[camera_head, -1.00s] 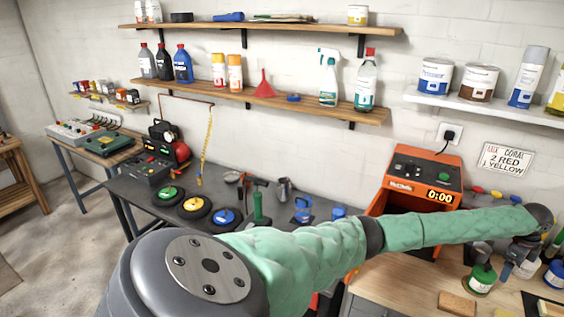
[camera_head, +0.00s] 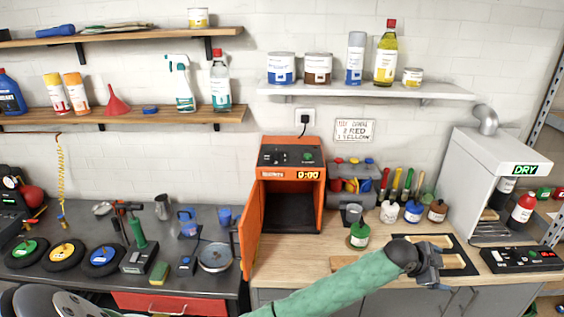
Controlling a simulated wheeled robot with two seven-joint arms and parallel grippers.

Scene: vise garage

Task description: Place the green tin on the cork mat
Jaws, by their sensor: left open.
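The green tin (camera_head: 359,238) stands upright on the wooden counter, in front of the orange cabinet's right side. A small brown patch that looks like the cork mat (camera_head: 342,263) lies flat on the counter just in front of the tin, partly hidden by my left arm. My left gripper (camera_head: 432,272) is open, to the right of the tin and apart from it, in front of a dark-framed board. Nothing shows between its fingers, though their tips are hard to make out. My right gripper is not in view.
The orange cabinet (camera_head: 291,158) stands with its door (camera_head: 250,222) swung open at the left. Blue (camera_head: 413,212), white (camera_head: 388,212) and brown (camera_head: 437,211) tins stand behind the gripper. A grey drying box (camera_head: 490,180) and a black control panel (camera_head: 520,259) are at the right.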

